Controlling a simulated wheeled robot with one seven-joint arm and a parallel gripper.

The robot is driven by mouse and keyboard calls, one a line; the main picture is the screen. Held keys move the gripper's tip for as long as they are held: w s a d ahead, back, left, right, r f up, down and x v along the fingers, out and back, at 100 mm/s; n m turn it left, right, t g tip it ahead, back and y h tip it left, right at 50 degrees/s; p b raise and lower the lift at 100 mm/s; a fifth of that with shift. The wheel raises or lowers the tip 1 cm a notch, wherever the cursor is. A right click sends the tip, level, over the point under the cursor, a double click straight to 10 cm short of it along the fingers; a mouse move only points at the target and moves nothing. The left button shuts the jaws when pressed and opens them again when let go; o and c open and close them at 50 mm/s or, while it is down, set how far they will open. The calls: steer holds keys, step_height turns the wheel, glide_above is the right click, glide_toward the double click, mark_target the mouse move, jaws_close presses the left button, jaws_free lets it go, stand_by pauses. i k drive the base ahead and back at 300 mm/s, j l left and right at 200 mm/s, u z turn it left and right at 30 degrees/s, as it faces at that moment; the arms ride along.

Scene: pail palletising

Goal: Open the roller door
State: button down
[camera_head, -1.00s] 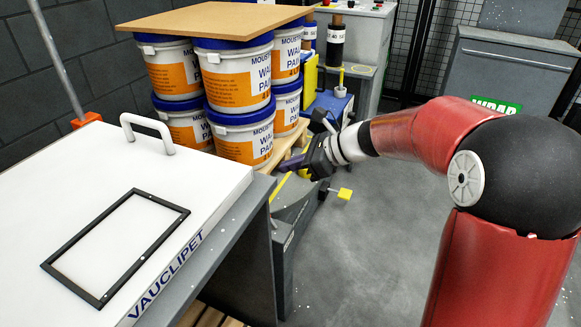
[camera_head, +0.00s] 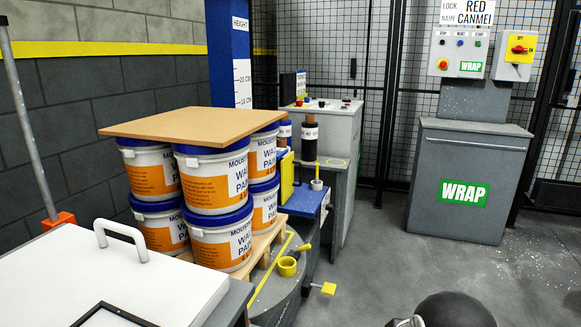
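I cannot make out a roller door in this view. Dark mesh fence panels (camera_head: 385,110) stand along the back, with a framed mesh section at the far right that may be a gate. My gripper is out of view. Only a dark rounded joint of my arm shows at the bottom edge, right of centre.
Stacked paint pails (camera_head: 220,240) on a wooden pallet (camera_head: 262,240) carry a brown board (camera_head: 195,123). A white-lidded box (camera_head: 150,285) with a handle fills the lower left. A grey WRAP cabinet (camera_head: 465,150) stands at the back right. Grey floor (camera_head: 390,250) is clear between.

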mark_target(287, 184)
steer(key=i+l, duration=0.25)
steer(key=i, duration=0.2)
steer(key=i+l, duration=0.2)
steer(key=i, duration=0.25)
steer(key=i+l, duration=0.25)
steer(key=i, duration=0.2)
steer(key=i+j, duration=0.15)
steer(key=i, duration=0.25)
steer(key=i+j, duration=0.15)
steer(key=i, duration=0.25)
